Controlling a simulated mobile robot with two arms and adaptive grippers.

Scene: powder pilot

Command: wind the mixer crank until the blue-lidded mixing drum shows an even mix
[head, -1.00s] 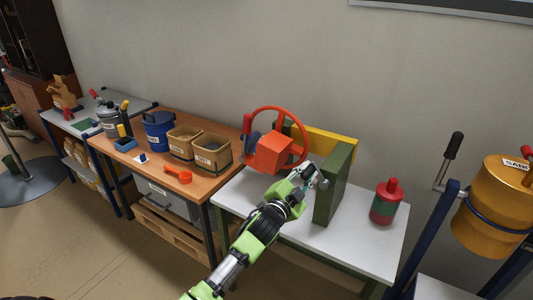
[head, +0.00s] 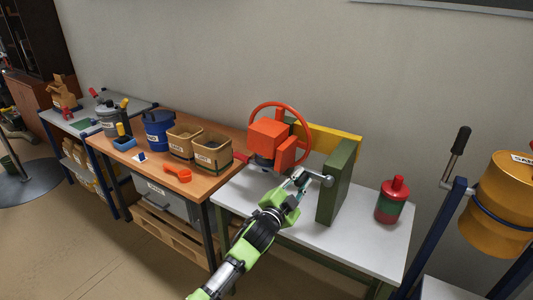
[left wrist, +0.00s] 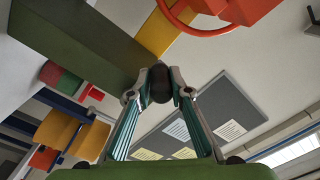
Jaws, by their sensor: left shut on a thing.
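My left gripper (head: 300,180) is shut on the dark crank knob (left wrist: 158,84), which shows between its fingertips in the left wrist view. The crank's grey metal end (head: 327,181) sits by the green post (head: 338,185) of the mixer. The mixer has a yellow crossbar (head: 335,139), an orange-red hoop (head: 281,105) and orange blocks (head: 268,136). A dark piece (head: 261,163) shows below the blocks at the hoop, mostly hidden; I cannot tell whether it is the blue-lidded drum. The drum's mix is not visible. My right gripper is out of view.
A red-lidded jar (head: 392,200), red over green, stands right of the post on the white table (head: 365,240). A yellow barrel with a crank (head: 500,205) is at the far right. The wooden bench (head: 205,190) at left holds a blue bucket (head: 158,131), bins and an orange scoop (head: 178,175).

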